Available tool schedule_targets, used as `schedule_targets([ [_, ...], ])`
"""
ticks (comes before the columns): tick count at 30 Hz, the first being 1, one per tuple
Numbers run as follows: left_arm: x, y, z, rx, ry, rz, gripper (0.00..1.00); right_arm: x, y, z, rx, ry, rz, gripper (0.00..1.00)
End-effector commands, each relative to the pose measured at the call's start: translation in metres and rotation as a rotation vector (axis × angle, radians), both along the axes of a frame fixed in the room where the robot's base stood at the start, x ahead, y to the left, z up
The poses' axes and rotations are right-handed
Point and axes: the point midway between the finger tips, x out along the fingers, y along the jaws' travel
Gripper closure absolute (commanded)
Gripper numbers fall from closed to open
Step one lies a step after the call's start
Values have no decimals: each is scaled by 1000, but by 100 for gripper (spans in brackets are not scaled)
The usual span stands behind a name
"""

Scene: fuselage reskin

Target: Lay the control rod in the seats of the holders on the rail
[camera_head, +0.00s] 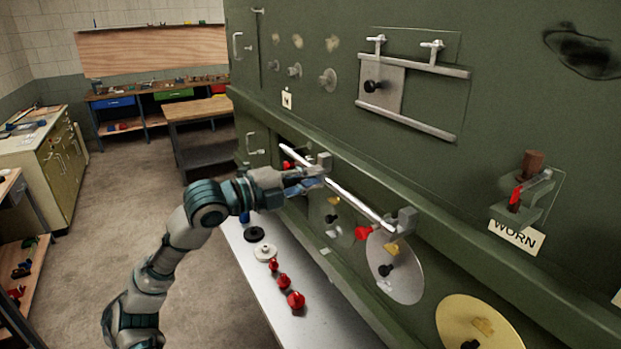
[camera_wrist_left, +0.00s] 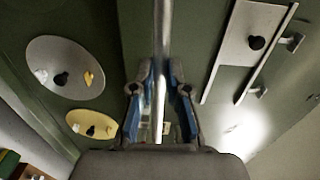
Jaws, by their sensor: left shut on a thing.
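The control rod (camera_head: 352,197) is a long, bright metal bar slanting along the green fuselage wall. My left gripper (camera_head: 306,186) is shut on it, left of its middle. In the left wrist view the rod (camera_wrist_left: 162,40) runs between the two blue-lined fingers (camera_wrist_left: 162,95). One grey holder (camera_head: 324,163) stands close by the gripper; another grey holder (camera_head: 405,220) is near the rod's right end. The rod passes close to both, but I cannot tell whether it rests in their seats. Red parts (camera_head: 363,233) show beside the holders. My right gripper is not in view.
A pale shelf (camera_head: 318,318) below holds several red knobs (camera_head: 296,300) and a black ring (camera_head: 254,234). Round discs (camera_head: 395,266) are on the wall under the rod. A sliding panel (camera_head: 381,88) and a "WORN" label (camera_head: 515,236) are above. Floor at left is clear.

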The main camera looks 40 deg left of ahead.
Motion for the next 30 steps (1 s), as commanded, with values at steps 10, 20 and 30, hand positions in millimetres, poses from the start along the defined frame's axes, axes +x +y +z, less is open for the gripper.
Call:
schedule_targets([
  [10,1,2,-1,0,-2,0,100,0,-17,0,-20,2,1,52],
  [20,10,1,1,-12,-26,2,100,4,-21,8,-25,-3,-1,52],
  [30,43,-14,1,-5,-26,2,100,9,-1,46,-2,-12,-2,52],
])
